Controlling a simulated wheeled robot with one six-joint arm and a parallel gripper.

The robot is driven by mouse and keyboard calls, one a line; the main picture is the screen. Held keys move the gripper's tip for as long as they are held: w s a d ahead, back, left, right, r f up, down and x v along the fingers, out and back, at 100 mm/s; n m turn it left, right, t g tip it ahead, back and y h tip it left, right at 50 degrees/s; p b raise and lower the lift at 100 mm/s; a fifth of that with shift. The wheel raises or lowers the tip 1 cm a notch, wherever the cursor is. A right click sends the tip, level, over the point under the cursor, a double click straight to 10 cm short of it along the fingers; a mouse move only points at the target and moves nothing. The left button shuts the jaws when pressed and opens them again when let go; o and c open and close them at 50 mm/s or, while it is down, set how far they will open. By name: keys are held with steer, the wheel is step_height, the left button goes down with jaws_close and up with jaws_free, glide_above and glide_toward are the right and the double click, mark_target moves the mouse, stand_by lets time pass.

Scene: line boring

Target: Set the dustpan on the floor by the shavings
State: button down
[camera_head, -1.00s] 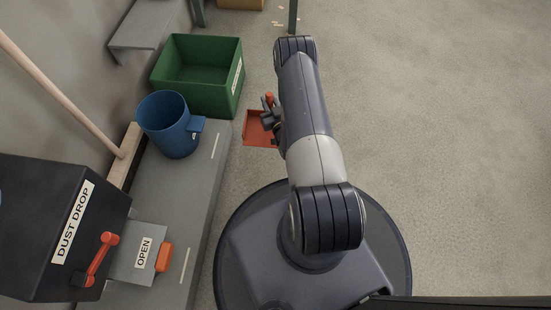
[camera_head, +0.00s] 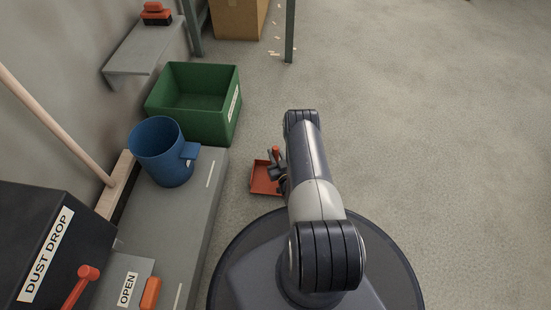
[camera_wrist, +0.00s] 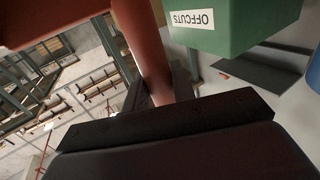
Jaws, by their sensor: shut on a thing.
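The red dustpan (camera_head: 265,178) is in my gripper (camera_head: 278,170), left of my arm in the head view. Its upright handle shows just above the jaws. In the wrist view, the red handle (camera_wrist: 145,50) runs down between the dark jaws (camera_wrist: 165,90), which are shut on it. The pan appears above the floor, but its exact height is hard to tell. The shavings (camera_head: 276,50) are small pale pieces on the floor at the top of the head view, beside a shelf leg. The dustpan is well short of them.
A green offcuts bin (camera_head: 194,121) and a blue bucket (camera_head: 161,152) stand to the left. A red brush (camera_head: 157,13) lies on a wall shelf (camera_head: 142,48). Floor to the right is clear.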

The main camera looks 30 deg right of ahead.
steer(key=shift+f, duration=0.75)
steer(key=c, duration=1.2)
jaws_free()
